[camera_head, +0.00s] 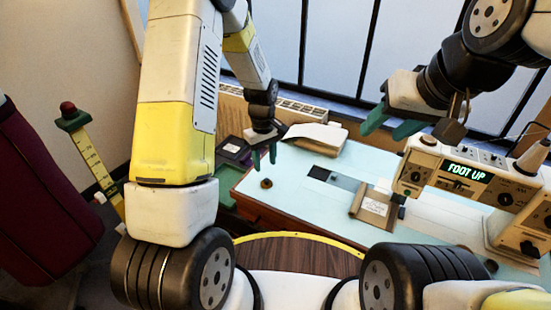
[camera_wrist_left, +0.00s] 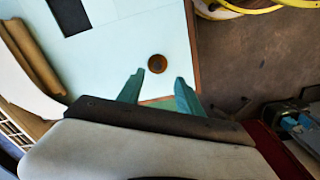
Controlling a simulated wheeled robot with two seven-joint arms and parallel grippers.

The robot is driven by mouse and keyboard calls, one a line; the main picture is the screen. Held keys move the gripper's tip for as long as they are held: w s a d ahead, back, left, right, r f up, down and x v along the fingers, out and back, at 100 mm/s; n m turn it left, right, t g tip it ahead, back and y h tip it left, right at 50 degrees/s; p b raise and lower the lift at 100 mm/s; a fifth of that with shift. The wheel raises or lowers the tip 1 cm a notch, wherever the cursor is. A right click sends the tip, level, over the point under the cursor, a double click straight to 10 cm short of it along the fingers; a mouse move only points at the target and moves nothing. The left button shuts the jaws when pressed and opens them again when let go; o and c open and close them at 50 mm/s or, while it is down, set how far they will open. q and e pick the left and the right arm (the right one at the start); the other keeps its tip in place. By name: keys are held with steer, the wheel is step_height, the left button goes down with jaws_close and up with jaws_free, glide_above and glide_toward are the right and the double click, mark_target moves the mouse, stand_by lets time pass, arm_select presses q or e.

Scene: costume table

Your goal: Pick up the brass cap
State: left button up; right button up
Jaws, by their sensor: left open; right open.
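The brass cap (camera_head: 266,183) is a small round brown piece lying on the pale blue table top (camera_head: 300,205), near its left edge. It also shows in the left wrist view (camera_wrist_left: 157,63), just beyond the fingertips and roughly between their lines. My left gripper (camera_head: 264,158) is open and empty, above and slightly behind the cap in the head view; its green fingers show in the left wrist view (camera_wrist_left: 162,80). It is apart from the cap. My right gripper (camera_head: 388,126) is open and empty, raised over the back right of the table.
A machine with a "FOOT UP" display (camera_head: 467,172) stands at the right. A brown folder with a label (camera_head: 374,207) and a dark square (camera_head: 319,173) lie mid-table. A paper roll (camera_head: 316,136) lies at the back. The table around the cap is clear.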

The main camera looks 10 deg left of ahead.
mark_target(267, 179)
arm_select(q)
steer(key=f, duration=0.5)
steer(key=w+f, duration=0.1)
steer(key=f, duration=0.2)
steer(key=shift+d+f, duration=0.1)
steer(key=shift+f, duration=0.1)
steer(key=shift+s, duration=0.1)
jaws_close()
